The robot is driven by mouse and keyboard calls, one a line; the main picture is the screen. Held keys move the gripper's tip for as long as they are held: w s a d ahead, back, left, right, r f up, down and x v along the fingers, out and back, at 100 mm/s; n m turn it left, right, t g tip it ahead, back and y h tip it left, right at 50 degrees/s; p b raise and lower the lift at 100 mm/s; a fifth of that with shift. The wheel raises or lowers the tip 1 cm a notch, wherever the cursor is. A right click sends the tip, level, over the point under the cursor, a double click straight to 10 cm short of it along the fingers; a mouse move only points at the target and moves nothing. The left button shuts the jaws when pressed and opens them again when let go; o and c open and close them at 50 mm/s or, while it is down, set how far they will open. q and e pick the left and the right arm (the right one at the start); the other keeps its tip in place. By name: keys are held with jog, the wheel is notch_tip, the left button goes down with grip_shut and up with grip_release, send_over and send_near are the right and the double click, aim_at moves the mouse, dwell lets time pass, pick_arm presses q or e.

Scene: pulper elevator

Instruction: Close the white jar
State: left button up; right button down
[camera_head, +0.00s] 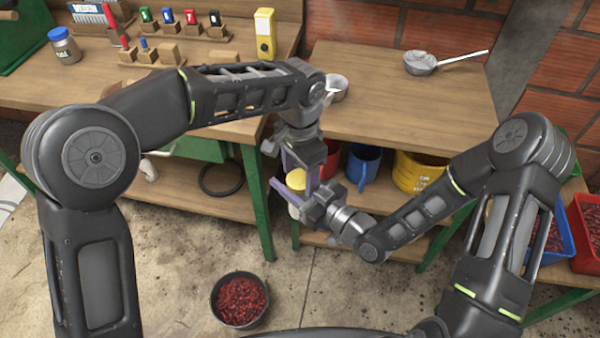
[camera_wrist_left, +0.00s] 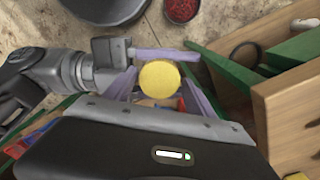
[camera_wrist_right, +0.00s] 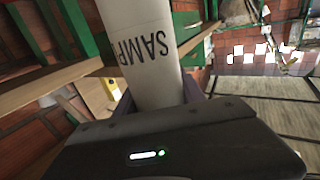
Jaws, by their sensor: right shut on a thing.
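The white jar (camera_head: 293,211) is held upright off the floor in front of the shelf. In the right wrist view the jar (camera_wrist_right: 142,45) shows black letters reading "SAMP", and its ends are out of view. My right gripper (camera_head: 290,192) is shut on its body from the side. A round yellow lid (camera_head: 296,179) is at the jar's top; the left wrist view shows the lid (camera_wrist_left: 160,79) from above. I cannot tell how firmly it is seated. My left gripper (camera_wrist_left: 160,72) points down from above, its open fingers on either side of the lid.
A wooden table (camera_head: 400,110) with a small pan (camera_head: 420,62) stands behind. A blue jug (camera_head: 362,165) and a yellow bucket (camera_head: 418,172) are on its lower shelf. A bucket of red berries (camera_head: 240,299) stands on the floor. The workbench (camera_head: 100,85) is at the left.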

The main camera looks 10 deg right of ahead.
pick_arm(q)
jog(key=shift+o, duration=1.1)
jog(key=shift+s+d+r, duration=0.15)
notch_tip(320, 180, up, 12)
jog(key=shift+w, duration=0.2)
jog(key=shift+f, duration=0.2)
